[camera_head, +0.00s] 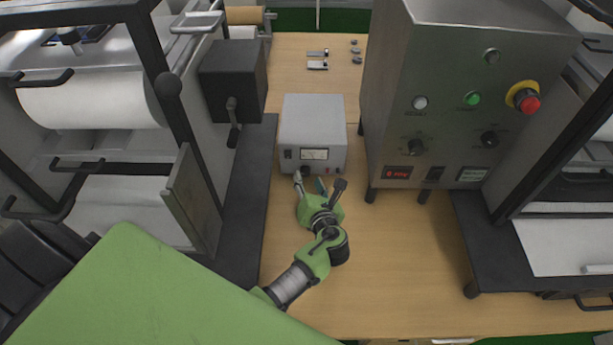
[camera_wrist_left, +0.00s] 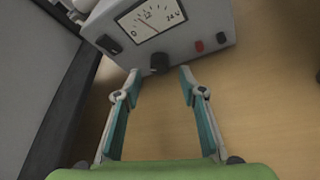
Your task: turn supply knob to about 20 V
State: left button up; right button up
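The supply is a light grey box (camera_head: 314,120) standing on the wooden table, with a white meter and controls on its front. In the left wrist view its meter (camera_wrist_left: 150,17) is tilted and marked up to 24; I cannot read the needle exactly. The black supply knob (camera_wrist_left: 159,63) sits below the meter. My left gripper (camera_head: 319,184) is in front of the supply's lower front. In the left wrist view the gripper (camera_wrist_left: 160,76) is open and empty, its fingertips spread on either side just short of the knob. My right gripper is not in view.
Red and black sockets (camera_wrist_left: 199,46) sit right of the knob. A large grey control cabinet (camera_head: 450,100) with a red emergency button (camera_head: 530,103) stands to the right. A roll machine with a black box (camera_head: 232,80) stands left. Small metal parts (camera_head: 318,60) lie behind.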

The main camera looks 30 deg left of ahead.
aim_at(305, 174)
pick_arm(q)
jog(key=shift+x, duration=1.65)
grip_shut()
